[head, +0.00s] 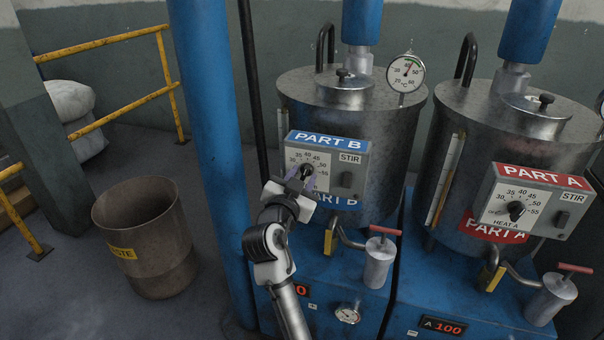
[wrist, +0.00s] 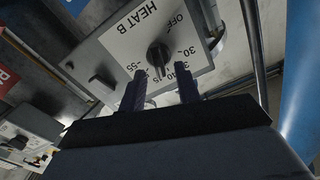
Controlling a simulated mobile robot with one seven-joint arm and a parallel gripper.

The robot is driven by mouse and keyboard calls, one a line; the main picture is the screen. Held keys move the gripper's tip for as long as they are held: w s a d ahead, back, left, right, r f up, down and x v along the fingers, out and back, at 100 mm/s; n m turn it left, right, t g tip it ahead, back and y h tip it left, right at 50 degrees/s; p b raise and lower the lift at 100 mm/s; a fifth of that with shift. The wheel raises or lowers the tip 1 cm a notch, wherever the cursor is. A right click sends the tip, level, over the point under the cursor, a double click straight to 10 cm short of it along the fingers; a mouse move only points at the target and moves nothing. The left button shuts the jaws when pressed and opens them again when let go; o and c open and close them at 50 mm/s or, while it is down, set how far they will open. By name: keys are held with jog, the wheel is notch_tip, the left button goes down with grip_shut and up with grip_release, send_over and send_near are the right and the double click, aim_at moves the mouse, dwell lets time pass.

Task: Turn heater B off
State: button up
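The heater B dial panel (head: 326,163) is on the front of the Part B tank. In the wrist view its plate (wrist: 130,45) appears upside down, with HEAT B, OFF and temperature marks. The black heater B knob (wrist: 158,55) points down in that view, roughly toward the middle temperature marks and away from OFF; the exact mark is unclear. My gripper (wrist: 161,90) is open, with its two dark fingers apart, one on each side of the knob's line. In the head view my gripper (head: 299,184) is in front of the dial and partly hides the knob.
A STIR switch (head: 347,180) sits right of the dial on the same box. The Part A tank (head: 500,135) with its own heater box stands to the right. A blue column (head: 212,130) is close to my arm's left, and a waste bin (head: 145,235) stands further left.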

jog(key=shift+w+d, duration=0.1)
jog(key=shift+w, duration=0.2)
grip_shut()
